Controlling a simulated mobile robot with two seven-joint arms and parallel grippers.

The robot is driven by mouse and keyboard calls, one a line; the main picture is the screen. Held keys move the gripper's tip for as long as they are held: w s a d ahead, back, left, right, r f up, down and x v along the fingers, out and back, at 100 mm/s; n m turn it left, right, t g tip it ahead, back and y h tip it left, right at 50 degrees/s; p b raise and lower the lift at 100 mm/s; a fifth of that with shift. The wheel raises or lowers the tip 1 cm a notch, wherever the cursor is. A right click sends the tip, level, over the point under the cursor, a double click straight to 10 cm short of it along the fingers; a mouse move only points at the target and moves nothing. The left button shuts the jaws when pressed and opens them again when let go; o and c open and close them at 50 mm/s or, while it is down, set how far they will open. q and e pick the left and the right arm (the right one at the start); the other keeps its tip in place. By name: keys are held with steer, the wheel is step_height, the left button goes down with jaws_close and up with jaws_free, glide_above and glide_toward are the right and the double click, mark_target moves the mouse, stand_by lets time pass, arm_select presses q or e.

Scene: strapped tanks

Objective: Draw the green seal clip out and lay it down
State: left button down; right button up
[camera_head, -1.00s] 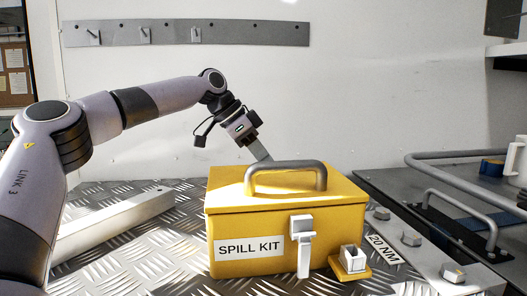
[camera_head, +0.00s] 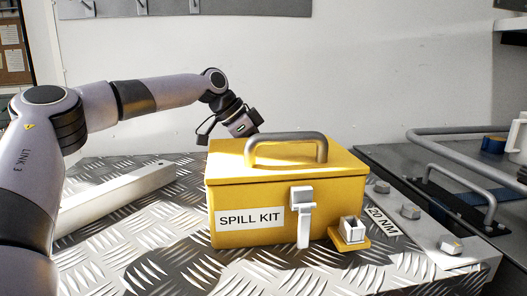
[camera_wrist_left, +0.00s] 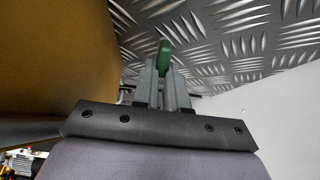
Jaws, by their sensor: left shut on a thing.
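The green seal clip (camera_wrist_left: 164,50) shows in the left wrist view as a small rounded green piece between the fingertips of my left gripper (camera_wrist_left: 163,74). The gripper is shut on it, above the tread-plate surface. In the head view the arm reaches behind the yellow spill kit box (camera_head: 280,190), whose lid is down, and the box hides the fingers and the clip. The box's side also fills the left of the wrist view (camera_wrist_left: 60,55), close beside the gripper. A pale latch (camera_head: 303,215) hangs on the box front. My right gripper is not in view.
Tread plate (camera_head: 150,240) lies bare left and in front of the box. A pale bar (camera_head: 118,200) lies at its left. A small yellow bracket (camera_head: 352,232), a bolted strip marked 20 NM (camera_head: 410,222) and grey rails (camera_head: 460,200) are at right.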

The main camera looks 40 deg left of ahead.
arm_select(q)
steer(key=c, duration=1.1)
jaws_free()
steer(key=shift+r, duration=0.1)
steer(key=v, duration=0.7)
steer(key=shift+s+a, duration=0.1)
